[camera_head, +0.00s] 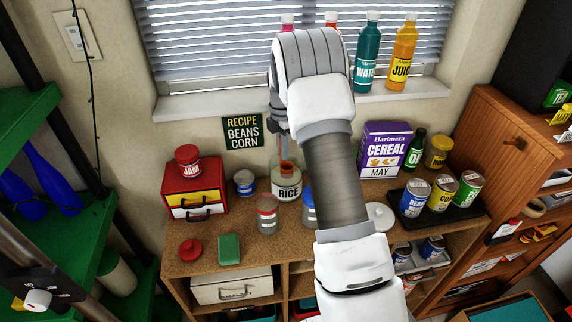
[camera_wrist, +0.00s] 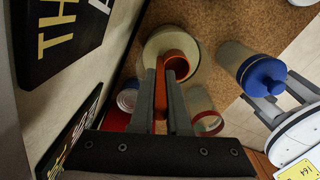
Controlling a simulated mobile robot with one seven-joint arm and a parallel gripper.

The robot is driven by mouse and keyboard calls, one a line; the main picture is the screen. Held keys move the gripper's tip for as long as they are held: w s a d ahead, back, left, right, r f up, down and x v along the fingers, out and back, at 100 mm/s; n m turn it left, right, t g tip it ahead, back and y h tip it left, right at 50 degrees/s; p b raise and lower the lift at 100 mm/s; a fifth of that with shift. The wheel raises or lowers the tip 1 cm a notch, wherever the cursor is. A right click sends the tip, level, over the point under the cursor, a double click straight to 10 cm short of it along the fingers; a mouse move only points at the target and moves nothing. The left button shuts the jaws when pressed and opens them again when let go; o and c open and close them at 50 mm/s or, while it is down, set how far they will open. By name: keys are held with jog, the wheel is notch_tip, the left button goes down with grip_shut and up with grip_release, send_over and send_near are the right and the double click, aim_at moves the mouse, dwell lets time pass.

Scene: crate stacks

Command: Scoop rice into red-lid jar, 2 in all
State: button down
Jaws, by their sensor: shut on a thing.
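My gripper (camera_wrist: 161,82) is shut on the handle of an orange scoop (camera_wrist: 177,62) and points down at the wide cream-coloured rice container (camera_head: 287,190). The scoop's bowl is at the container's mouth in the wrist view; how deep it sits, and whether it holds rice, I cannot tell. The scoop also shows in the head view (camera_head: 287,168). A clear jar with a red rim (camera_head: 267,214) stands on the counter in front of the container, and its rim shows in the wrist view (camera_wrist: 208,123). Its contents are unclear. A loose red lid (camera_head: 190,250) lies at the counter's front left.
A blue-lidded jar (camera_wrist: 262,76) stands beside the rice container. A green block (camera_head: 229,249) lies near the front edge. A red and yellow drawer box (camera_head: 194,190) carries a jam jar (camera_head: 187,157). A cereal box (camera_head: 386,148) and tray of cans (camera_head: 436,212) are right.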

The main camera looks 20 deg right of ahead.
jog(key=shift+f+b, duration=1.3)
jog(key=shift+f, duration=0.8)
jog(key=shift+r, duration=0.15)
jog(key=shift+r+p, duration=3.9)
jog(key=shift+r, duration=2.4)
jog(key=shift+a, duration=0.1)
